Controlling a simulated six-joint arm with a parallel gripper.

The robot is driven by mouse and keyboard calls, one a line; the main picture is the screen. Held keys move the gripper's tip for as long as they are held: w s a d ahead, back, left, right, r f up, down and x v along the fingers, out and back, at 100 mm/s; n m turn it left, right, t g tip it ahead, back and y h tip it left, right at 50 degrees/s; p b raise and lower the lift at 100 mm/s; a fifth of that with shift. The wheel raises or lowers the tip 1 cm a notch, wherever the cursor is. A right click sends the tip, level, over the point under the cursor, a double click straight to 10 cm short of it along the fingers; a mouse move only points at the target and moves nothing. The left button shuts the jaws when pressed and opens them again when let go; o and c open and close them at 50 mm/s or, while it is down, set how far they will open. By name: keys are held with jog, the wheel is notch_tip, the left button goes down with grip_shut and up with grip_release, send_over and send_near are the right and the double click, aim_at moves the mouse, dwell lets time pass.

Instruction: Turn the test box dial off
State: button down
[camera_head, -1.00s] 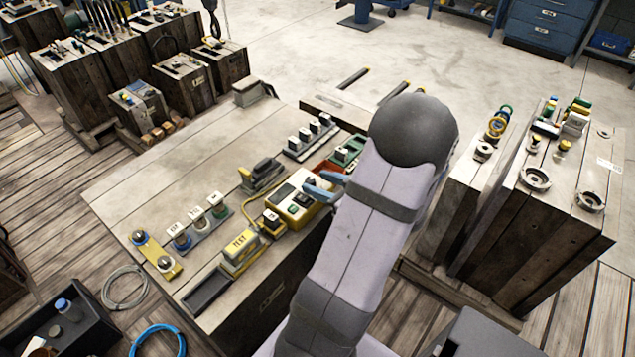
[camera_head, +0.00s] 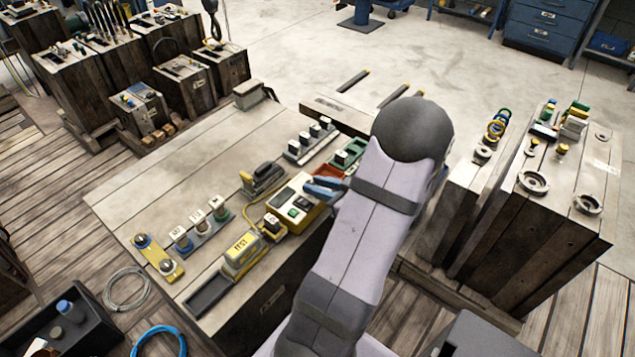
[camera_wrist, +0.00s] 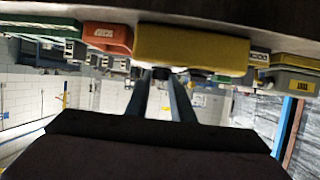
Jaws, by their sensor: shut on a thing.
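The yellow test box (camera_head: 308,220) has a pale top with a dark screen, a green button (camera_head: 294,213) and a dark control beside it. It stands near the right edge of the bench. My gripper (camera_head: 322,187) has blue fingers that reach in from the right over the box's far right part. In the wrist view the box (camera_wrist: 192,46) hangs upside down, and my gripper (camera_wrist: 160,80) is shut on the dark dial (camera_wrist: 160,73) between its fingertips. The fingers hide the dial in the head view, and its pointer setting cannot be read.
A yellow block marked TEST (camera_head: 241,252) stands to the front left. A red tray (camera_head: 327,170) and a green tray (camera_head: 352,150) lie just behind the box. The left back of the bench (camera_head: 180,160) is clear.

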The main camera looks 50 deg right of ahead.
jog(key=shift+d+r+n+y+p, duration=0.1)
jog(key=shift+d+n+y+p, duration=0.05)
jog(key=shift+n+y+p, duration=0.45)
jog(key=c, duration=1.5)
grip_release()
jog(key=shift+c, duration=0.2)
jog(key=v, duration=0.7)
jog(key=shift+s, duration=0.2)
